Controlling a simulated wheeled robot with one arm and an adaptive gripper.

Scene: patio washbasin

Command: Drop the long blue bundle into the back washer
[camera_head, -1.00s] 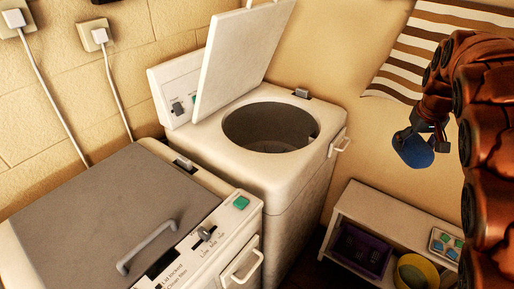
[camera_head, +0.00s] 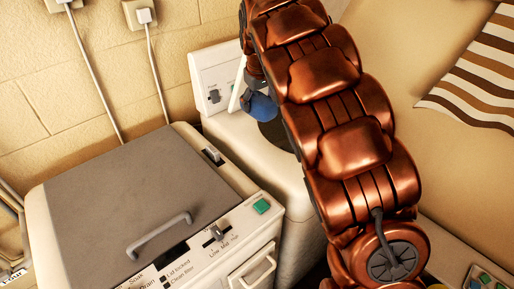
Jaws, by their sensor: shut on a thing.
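The blue bundle (camera_head: 262,106) hangs from my gripper (camera_head: 256,84), which is shut on it and mostly hidden behind my copper arm. The bundle is over the back washer (camera_head: 235,126), next to its raised white lid (camera_head: 237,92). Only a dark sliver of the washer's open mouth (camera_head: 275,137) shows, below and right of the bundle. The arm hides the rest of the mouth and the washer's right side. I cannot tell how high the bundle is above the rim.
The front washer (camera_head: 110,210) stands at the lower left, its grey lid closed and its handle (camera_head: 160,236) on top. Cords hang from wall sockets (camera_head: 140,13) at the upper left. A striped cloth (camera_head: 480,75) is at the right.

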